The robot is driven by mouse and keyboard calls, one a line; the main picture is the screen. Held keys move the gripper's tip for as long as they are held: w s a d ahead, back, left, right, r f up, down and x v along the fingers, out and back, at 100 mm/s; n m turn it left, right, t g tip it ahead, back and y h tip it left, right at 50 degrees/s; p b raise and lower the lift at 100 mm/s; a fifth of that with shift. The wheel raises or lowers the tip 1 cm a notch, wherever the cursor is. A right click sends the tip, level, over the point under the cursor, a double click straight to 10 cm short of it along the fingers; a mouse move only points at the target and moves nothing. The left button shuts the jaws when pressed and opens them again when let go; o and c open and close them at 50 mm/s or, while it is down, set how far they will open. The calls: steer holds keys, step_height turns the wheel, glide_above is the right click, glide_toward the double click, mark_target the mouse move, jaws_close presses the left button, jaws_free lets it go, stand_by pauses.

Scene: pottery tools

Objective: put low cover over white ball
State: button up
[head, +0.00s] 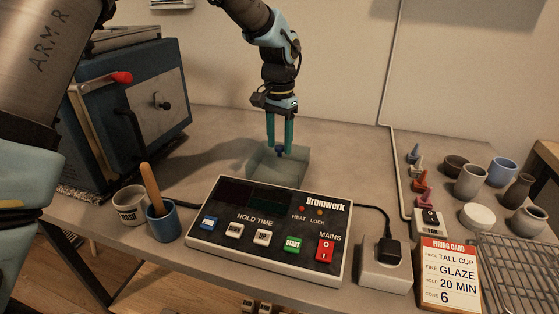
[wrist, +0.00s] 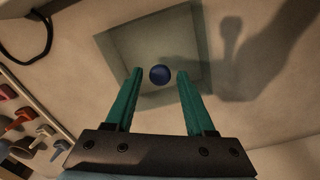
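A low, see-through, greenish square cover (head: 262,166) stands on the table behind the control box. It also shows in the wrist view (wrist: 118,45). A small round blue piece (head: 280,150), which looks like its knob, is at the middle of the cover; it also shows in the wrist view (wrist: 160,74). My gripper (head: 280,152) points down over the cover. Its two green fingers are apart, one on each side of the blue piece, with gaps showing in the wrist view (wrist: 158,75). I cannot make out a white ball in either view.
A control box (head: 205,245) stands in front of the cover, with a blue kiln (head: 150,95) at left. A blue cup (head: 163,225) holds a wooden handle. At right are several pots (head: 470,181), coloured cones (head: 424,179), a firing card (head: 449,272) and a wire rack (head: 520,270).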

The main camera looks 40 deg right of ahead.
jaws_close()
stand_by(1.1)
